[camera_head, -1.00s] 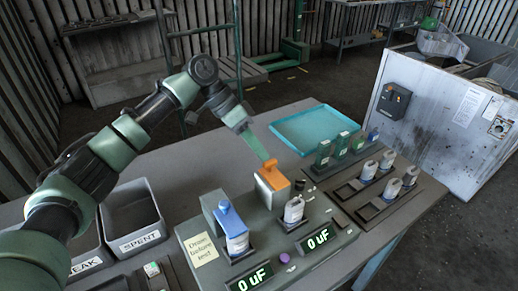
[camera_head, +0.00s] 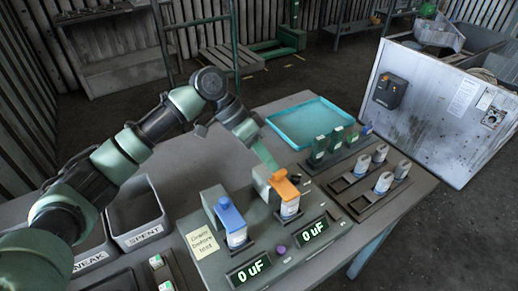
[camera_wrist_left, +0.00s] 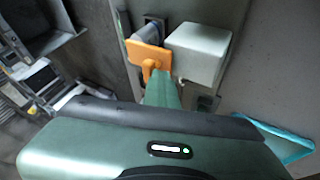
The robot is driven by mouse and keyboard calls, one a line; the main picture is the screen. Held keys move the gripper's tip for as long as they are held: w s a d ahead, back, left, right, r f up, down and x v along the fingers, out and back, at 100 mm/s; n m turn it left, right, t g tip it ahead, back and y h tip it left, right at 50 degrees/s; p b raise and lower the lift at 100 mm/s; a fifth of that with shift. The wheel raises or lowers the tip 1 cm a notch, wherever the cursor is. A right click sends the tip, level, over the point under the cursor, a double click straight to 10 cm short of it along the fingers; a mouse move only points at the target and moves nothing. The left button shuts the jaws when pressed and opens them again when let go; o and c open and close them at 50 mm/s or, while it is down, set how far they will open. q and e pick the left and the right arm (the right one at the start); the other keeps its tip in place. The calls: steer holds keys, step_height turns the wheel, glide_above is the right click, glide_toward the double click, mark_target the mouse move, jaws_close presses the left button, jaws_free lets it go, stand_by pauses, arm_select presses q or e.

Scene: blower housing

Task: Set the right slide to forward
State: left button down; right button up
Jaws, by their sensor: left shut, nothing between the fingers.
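The right slide (camera_head: 286,186) is orange and sits at the front of its grey block, its front part over the right capacitor (camera_head: 289,208). It shows again in the left wrist view (camera_wrist_left: 147,53), beside the pale block (camera_wrist_left: 198,52). The left slide (camera_head: 230,214) is blue and sits over the left capacitor (camera_head: 236,239). My left gripper (camera_head: 272,164) is shut and empty, its tip just behind the orange slide; I cannot tell whether they touch. In the wrist view the green fingers (camera_wrist_left: 161,90) end close to the slide's knob. My right gripper is not in view.
The tester's two displays (camera_head: 248,271) read 0 uF, with a purple button (camera_head: 281,249) by them. A rack (camera_head: 357,203) with several capacitors stands to the right, a teal tray (camera_head: 313,122) behind. The SPENT bin (camera_head: 139,215) is to the left.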

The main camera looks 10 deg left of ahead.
arm_select(q)
steer(key=b+v, duration=0.1)
steer(key=v, duration=0.6)
steer(key=shift+a+r, duration=0.2)
steer(key=shift+r, duration=0.1)
